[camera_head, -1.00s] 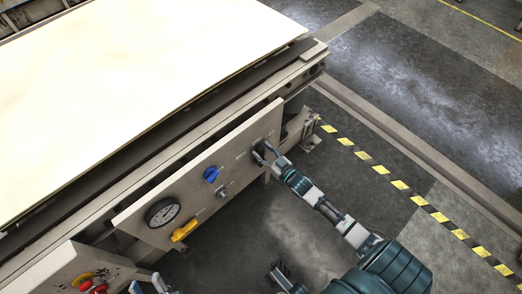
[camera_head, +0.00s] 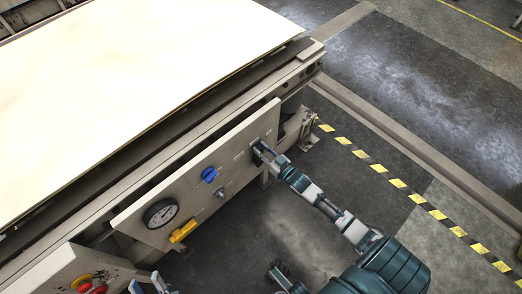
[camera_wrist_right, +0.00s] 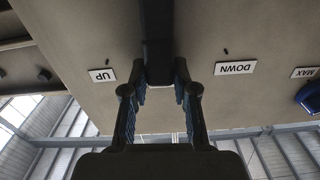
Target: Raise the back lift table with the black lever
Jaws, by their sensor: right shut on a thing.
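The black lever (camera_wrist_right: 159,40) shows in the right wrist view between the UP and DOWN labels on the panel. My right gripper (camera_wrist_right: 160,84) is shut on its end, with one finger on each side. In the head view my right gripper (camera_head: 261,151) is at the far end of the slanted control panel and hides most of the lever. The lift table (camera_head: 308,66) lies behind the panel with a large pale sheet (camera_head: 130,70) on it.
Another panel with a red button (camera_head: 98,291) stands at the lower left. Floor right of the machine is clear, crossed by a yellow-black line (camera_head: 397,183).

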